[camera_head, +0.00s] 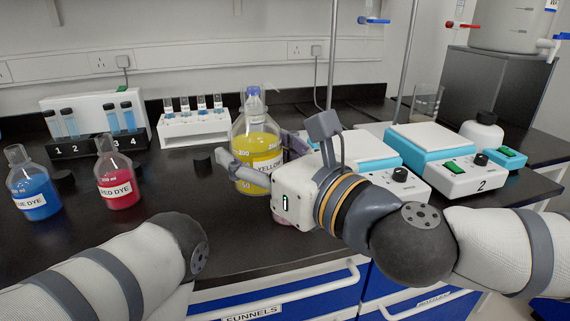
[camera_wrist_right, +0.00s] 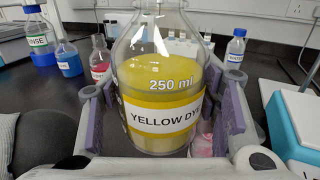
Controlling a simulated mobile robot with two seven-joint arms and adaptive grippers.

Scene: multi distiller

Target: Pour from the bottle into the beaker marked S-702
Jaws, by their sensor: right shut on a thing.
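My right gripper (camera_head: 262,165) is shut around a clear glass bottle of yellow dye (camera_head: 257,142), with one finger on each side. The bottle is upright, open at the top and labelled YELLOW DYE; it fills the middle of the right wrist view (camera_wrist_right: 160,95). I cannot tell whether its base touches the bench. No S-702 marking is readable in either view. A clear beaker (camera_head: 428,100) stands at the back right with no readable label. A pinkish vessel (camera_wrist_right: 203,143) is mostly hidden behind the bottle and gripper. My left gripper is out of view; only its arm shows.
Blue dye (camera_head: 36,194) and red dye (camera_head: 117,183) bottles stand at left. Vial racks (camera_head: 192,127) stand behind. A loose black cap (camera_head: 203,162) lies left of the gripper. Hotplates (camera_head: 450,165) and a white bottle (camera_head: 483,132) occupy the right.

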